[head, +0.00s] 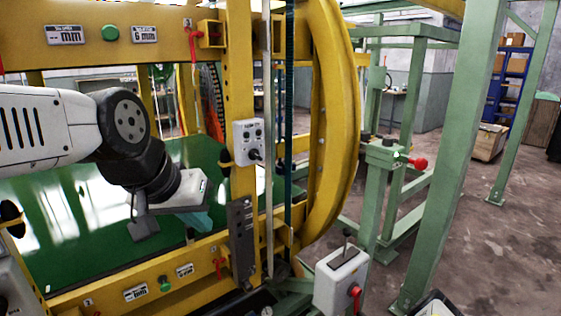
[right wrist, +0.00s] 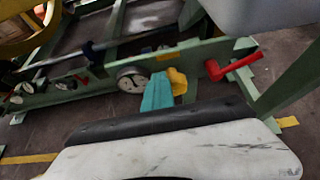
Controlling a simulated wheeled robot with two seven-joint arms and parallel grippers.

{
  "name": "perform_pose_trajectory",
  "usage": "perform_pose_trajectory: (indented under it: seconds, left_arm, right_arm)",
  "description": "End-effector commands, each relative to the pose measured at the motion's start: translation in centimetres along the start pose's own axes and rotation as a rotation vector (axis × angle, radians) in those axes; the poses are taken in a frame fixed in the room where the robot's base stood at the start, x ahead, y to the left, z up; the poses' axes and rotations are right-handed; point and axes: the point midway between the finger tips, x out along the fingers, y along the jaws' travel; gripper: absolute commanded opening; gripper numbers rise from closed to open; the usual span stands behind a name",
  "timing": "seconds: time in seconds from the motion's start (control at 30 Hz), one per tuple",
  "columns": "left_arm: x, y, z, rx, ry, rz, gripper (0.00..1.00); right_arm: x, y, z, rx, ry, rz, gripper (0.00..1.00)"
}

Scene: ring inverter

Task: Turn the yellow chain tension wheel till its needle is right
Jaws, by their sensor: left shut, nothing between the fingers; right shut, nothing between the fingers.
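In the right wrist view, a small yellow part (right wrist: 178,80), which looks like the chain tension wheel, shows on a green beam. It is partly covered by my right gripper (right wrist: 157,92), whose teal fingers are shut and empty just left of it. I cannot tell whether they touch. A round white dial (right wrist: 131,79) sits left of the fingers; its needle is too small to read. In the head view, my left gripper (head: 196,222) is shut and empty, pointing down in front of the green sheet. The wheel cannot be made out in the head view.
A red handle (right wrist: 230,66) sticks out right of the yellow part. In the head view, a yellow ring (head: 343,110), a grey control box (head: 249,142) and a box with a red knob (head: 341,278) stand near the middle. Green posts (head: 453,150) rise at right.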

Motion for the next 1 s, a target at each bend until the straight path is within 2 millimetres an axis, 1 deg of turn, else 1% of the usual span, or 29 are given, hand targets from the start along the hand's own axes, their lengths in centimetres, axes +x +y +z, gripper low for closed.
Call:
perform_pose_trajectory:
  seconds: [0.03, 0.13, 0.43, 0.53, 0.9, 1.0]
  left_arm:
    - [0.0, 0.0, 0.0, 0.000, 0.000, 0.000, 0.00]
    - [0.0, 0.0, 0.0, 0.000, 0.000, 0.000, 0.00]
    - [0.0, 0.0, 0.0, 0.000, 0.000, 0.000, 0.00]
    - [0.0, 0.0, 0.0, 0.000, 0.000, 0.000, 0.00]
    - [0.0, 0.0, 0.0, 0.000, 0.000, 0.000, 0.00]
    - [0.0, 0.0, 0.0, 0.000, 0.000, 0.000, 0.00]
  right_arm:
    - [0.0, 0.0, -0.3, 0.001, 0.008, 0.000, 0.00]
    - [0.0, -0.1, -0.3, 0.001, 0.008, -0.002, 0.00]
    - [-0.4, 0.0, 0.4, 0.000, 0.005, -0.005, 0.00]
    - [-0.8, 0.0, 0.3, 0.000, 0.005, -0.006, 0.00]
    - [-4.5, -0.1, -1.7, 0.000, 0.004, -0.007, 0.00]
    - [-5.3, 0.0, -2.1, -0.001, 0.003, -0.005, 0.00]
